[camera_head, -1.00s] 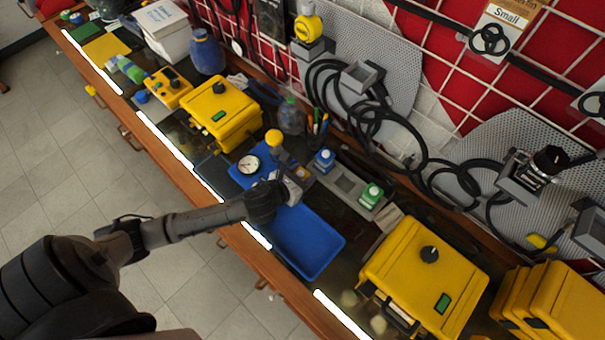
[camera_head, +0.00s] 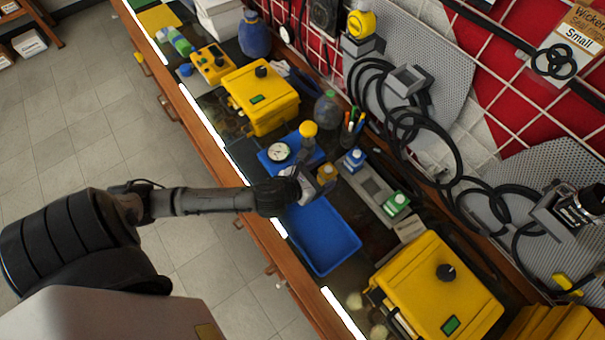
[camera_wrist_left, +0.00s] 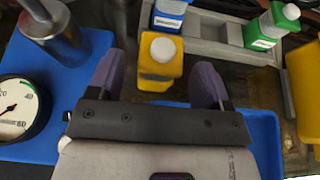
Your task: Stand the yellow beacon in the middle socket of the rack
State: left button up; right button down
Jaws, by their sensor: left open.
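The yellow beacon (camera_head: 327,173), a small yellow block with a white round top, stands by the far edge of the blue tray (camera_head: 326,238). In the left wrist view the beacon (camera_wrist_left: 160,62) shows between the two fingers of my left gripper (camera_wrist_left: 157,78), with gaps at both sides. My left gripper (camera_head: 309,181) is open and close to the beacon. The grey rack (camera_head: 373,184) lies just beyond. A blue bottle (camera_head: 354,160) stands in its far-left socket and a green one (camera_head: 396,202) in its right socket. The middle socket is empty. My right gripper is out of view.
A pressure gauge (camera_head: 279,152) and a metal cylinder with a yellow top (camera_head: 308,130) are on blue left of the gripper. A pen cup (camera_head: 351,128) stands behind. Yellow cases (camera_head: 262,96) stand left and right (camera_head: 437,290). Black hoses hang on the wall behind.

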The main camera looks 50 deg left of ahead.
pick_arm(q)
jog(key=v, duration=0.6)
jog(key=shift+s, duration=0.35)
jog(key=shift+o, duration=0.4)
jog(key=shift+s+r, duration=0.4)
jog(key=shift+s, duration=0.1)
